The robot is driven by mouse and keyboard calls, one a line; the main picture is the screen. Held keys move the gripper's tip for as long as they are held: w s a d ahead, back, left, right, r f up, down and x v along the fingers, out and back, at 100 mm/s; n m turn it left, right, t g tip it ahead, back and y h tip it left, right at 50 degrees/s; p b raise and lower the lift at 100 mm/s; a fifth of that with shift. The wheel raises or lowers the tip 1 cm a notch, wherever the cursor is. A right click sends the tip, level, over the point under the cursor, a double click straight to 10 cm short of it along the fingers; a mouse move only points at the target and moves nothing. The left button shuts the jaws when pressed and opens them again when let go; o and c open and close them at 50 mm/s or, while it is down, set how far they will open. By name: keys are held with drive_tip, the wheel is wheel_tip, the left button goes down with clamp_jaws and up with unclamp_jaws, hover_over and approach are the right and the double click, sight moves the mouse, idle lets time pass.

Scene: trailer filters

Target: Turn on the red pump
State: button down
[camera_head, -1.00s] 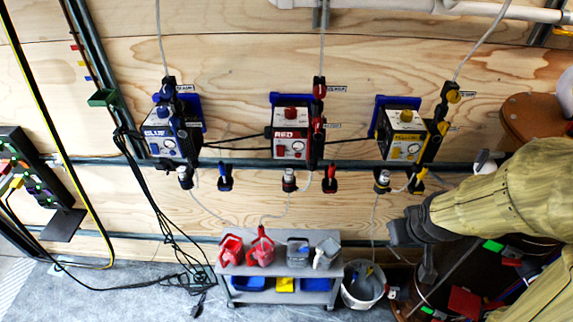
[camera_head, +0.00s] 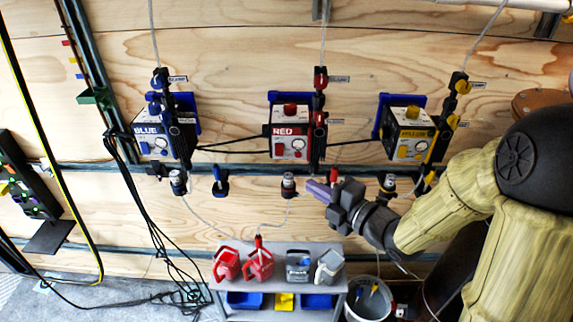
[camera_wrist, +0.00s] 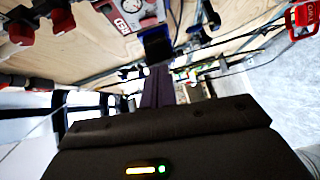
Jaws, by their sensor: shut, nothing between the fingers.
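The red pump (camera_head: 290,131) is a box with a red label, a round gauge and red knobs, fixed to the wooden wall between the blue and yellow pumps. It also shows upside down at the top of the wrist view (camera_wrist: 128,14). My gripper (camera_head: 312,189) is below and slightly right of the red pump, apart from it. Its purple fingers are together with nothing between them and point left and up. In the wrist view the fingers (camera_wrist: 158,85) reach forward below the pump. Whether the pump is running cannot be told.
The blue pump (camera_head: 160,135) and yellow pump (camera_head: 408,134) hang on either side. A dark rail (camera_head: 250,167) runs below them. A grey cart (camera_head: 270,287) with red and grey jugs stands below, beside a white bucket (camera_head: 369,300). Black cables hang at left.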

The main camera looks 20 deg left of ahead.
sight(279, 150)
drive_tip(key=shift+w+a, duration=0.1)
drive_tip(key=p+x, duration=0.1)
drive_tip(key=x, duration=0.3)
drive_tip(key=w+d+p+x, duration=0.1)
drive_tip(key=x, duration=0.3)
drive_tip(key=w+p+x, duration=0.1)
drive_tip(key=x, duration=0.3)
drive_tip(key=shift+w+d, duration=0.1)
drive_tip(key=shift+d, duration=0.1)
drive_tip(key=shift+w+a+f, duration=0.15)
drive_tip(key=shift+w+a, duration=0.05)
drive_tip(key=shift+w, duration=0.05)
drive_tip(key=shift+f, duration=0.15)
